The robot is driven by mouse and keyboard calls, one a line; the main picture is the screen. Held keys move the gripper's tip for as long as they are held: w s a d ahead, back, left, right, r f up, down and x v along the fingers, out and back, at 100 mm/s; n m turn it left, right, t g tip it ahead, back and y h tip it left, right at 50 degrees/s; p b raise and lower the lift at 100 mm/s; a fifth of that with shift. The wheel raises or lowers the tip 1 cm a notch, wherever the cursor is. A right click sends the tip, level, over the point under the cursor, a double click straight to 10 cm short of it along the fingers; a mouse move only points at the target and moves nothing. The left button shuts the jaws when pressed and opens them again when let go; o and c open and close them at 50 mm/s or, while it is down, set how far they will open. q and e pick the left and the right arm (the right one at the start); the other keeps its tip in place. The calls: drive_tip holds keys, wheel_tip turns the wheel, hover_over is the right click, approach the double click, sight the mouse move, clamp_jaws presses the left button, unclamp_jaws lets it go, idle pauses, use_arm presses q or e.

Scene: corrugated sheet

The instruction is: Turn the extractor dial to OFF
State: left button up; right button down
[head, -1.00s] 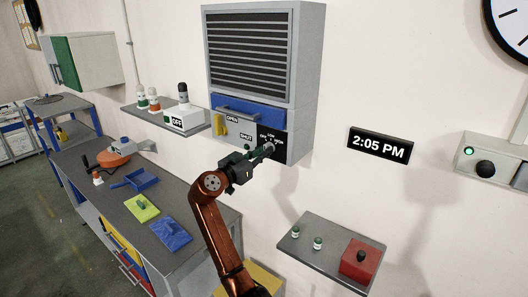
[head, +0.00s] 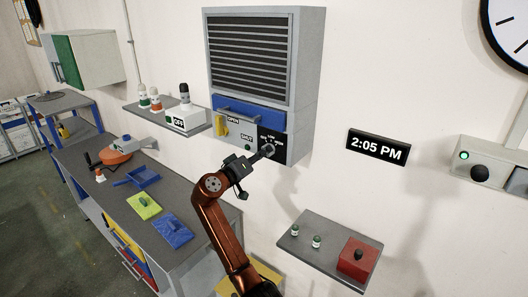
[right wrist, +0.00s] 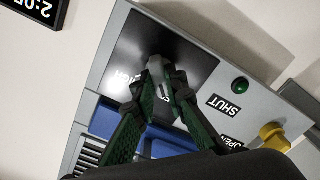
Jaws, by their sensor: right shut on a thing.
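The grey extractor unit (head: 302,65) hangs on the wall with a dark louvred grille. Its black dial panel (head: 281,137) is at the lower right and carries white lettering, partly covered by my gripper. The panel also fills the middle of the right wrist view (right wrist: 190,58). My right gripper (head: 268,150) reaches up to this panel, shut on the dial. In the right wrist view its green-sided fingers (right wrist: 156,78) converge at the panel. The dial is mostly hidden between the fingertips, so its pointer cannot be read. My left gripper is not in view.
A yellow lever (right wrist: 273,135) with SHUT and OPEN labels and a green button (right wrist: 240,84) sit beside the panel. A blue bar (head: 250,113) runs above it. Shelves (head: 316,257) flank below right and left (head: 140,113).

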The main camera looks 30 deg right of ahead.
drive_tip(key=shift+r, duration=0.2)
idle(0.3)
drive_tip(key=c, duration=2)
unclamp_jaws()
drive_tip(key=shift+f, duration=0.1)
drive_tip(key=shift+o, duration=0.2)
drive_tip(key=v, duration=1.2)
drive_tip(key=shift+f, duration=0.1)
